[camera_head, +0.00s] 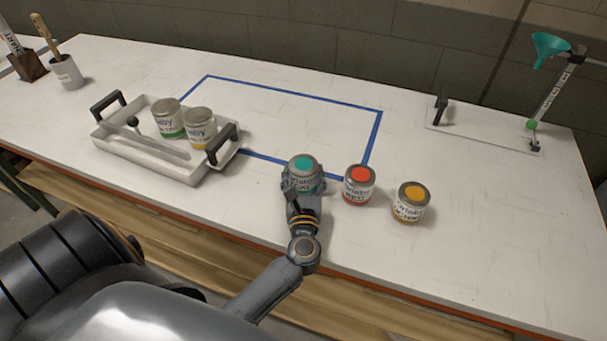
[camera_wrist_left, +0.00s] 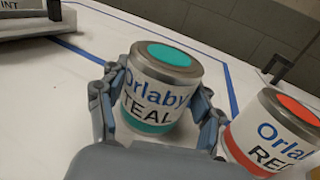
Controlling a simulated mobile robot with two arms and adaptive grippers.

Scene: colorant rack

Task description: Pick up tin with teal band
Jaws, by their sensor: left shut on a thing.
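The tin with the teal band (camera_head: 303,166) stands upright at the front edge of the blue taped outline. In the left wrist view the tin (camera_wrist_left: 165,82) shows a teal lid disc, the words "Orlaby TEAL" and a teal band low on its side. My left gripper (camera_head: 302,186) is shut on this tin, with one finger on each side. The gripper's fingers also show in the left wrist view (camera_wrist_left: 158,115). I cannot tell whether the tin's base touches the table. My right gripper is not in view.
A red-lidded tin (camera_head: 359,186) stands close to the right of the teal tin, and a yellow-lidded tin (camera_head: 411,203) farther right. A white tray (camera_head: 140,158) with two tins is at the left. The blue taped outline (camera_head: 290,88) is empty inside. A stand with a teal funnel (camera_head: 550,45) is at the back right.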

